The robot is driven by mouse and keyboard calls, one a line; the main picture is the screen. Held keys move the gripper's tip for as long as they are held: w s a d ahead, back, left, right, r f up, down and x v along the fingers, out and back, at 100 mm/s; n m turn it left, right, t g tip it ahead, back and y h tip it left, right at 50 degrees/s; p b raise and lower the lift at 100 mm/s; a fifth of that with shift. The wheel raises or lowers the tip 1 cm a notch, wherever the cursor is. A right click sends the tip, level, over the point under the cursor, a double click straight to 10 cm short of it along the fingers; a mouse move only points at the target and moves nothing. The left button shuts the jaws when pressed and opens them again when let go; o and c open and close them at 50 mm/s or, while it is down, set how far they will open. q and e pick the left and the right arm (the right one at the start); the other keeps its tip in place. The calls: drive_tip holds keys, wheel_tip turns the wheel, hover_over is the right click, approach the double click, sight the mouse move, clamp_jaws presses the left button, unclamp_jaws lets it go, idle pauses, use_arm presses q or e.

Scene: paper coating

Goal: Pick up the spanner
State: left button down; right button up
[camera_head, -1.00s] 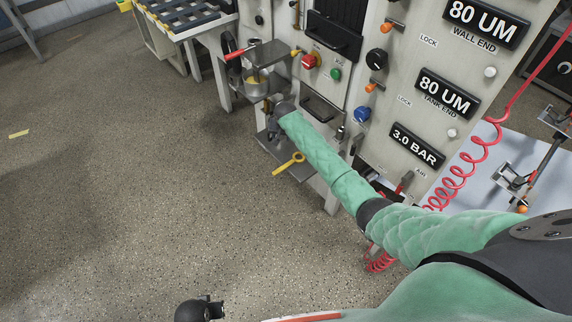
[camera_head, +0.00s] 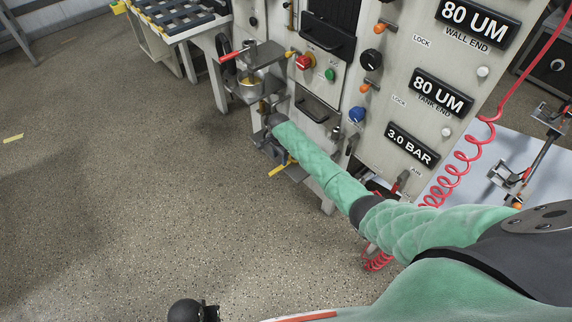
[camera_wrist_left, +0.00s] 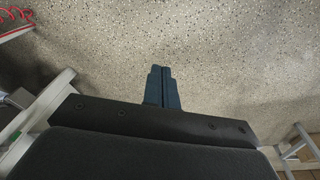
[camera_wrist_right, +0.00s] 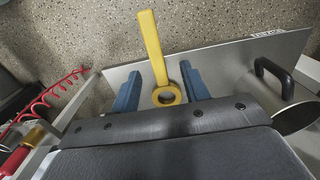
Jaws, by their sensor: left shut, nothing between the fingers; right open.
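The yellow spanner (camera_wrist_right: 151,45) lies on a grey metal shelf (camera_wrist_right: 232,57), its ring end between the open fingers of my right gripper (camera_wrist_right: 161,88) in the right wrist view. Its handle sticks out past the shelf edge over the floor. I cannot tell whether the fingers touch it. In the head view the spanner (camera_head: 279,169) shows only in part, beside my right gripper (camera_head: 274,148); the gripper and arm hide its ring. My left gripper (camera_wrist_left: 163,88) is shut and empty above the floor in the left wrist view.
The grey machine panel (camera_head: 395,118) with knobs and displays stands just behind the right arm. A cup-like holder (camera_head: 251,85) sits above the shelf. A red coiled hose (camera_head: 450,178) hangs at the right. A black handle (camera_wrist_right: 274,76) is near the right gripper.

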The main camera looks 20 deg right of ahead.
sight(279, 168)
drive_tip(key=f, duration=0.2)
drive_tip(key=s+f+p, duration=0.1)
drive_tip(key=shift+a+f, duration=0.25)
drive_tip(key=shift+a, duration=0.1)
drive_tip(key=shift+f, duration=0.7)
use_arm(q)
drive_tip(key=f, duration=0.5)
drive_tip(key=shift+s+a, duration=0.25)
drive_tip(key=shift+s, duration=0.15)
drive_tip(key=shift+s+f, duration=0.1)
use_arm(e)
clamp_jaws()
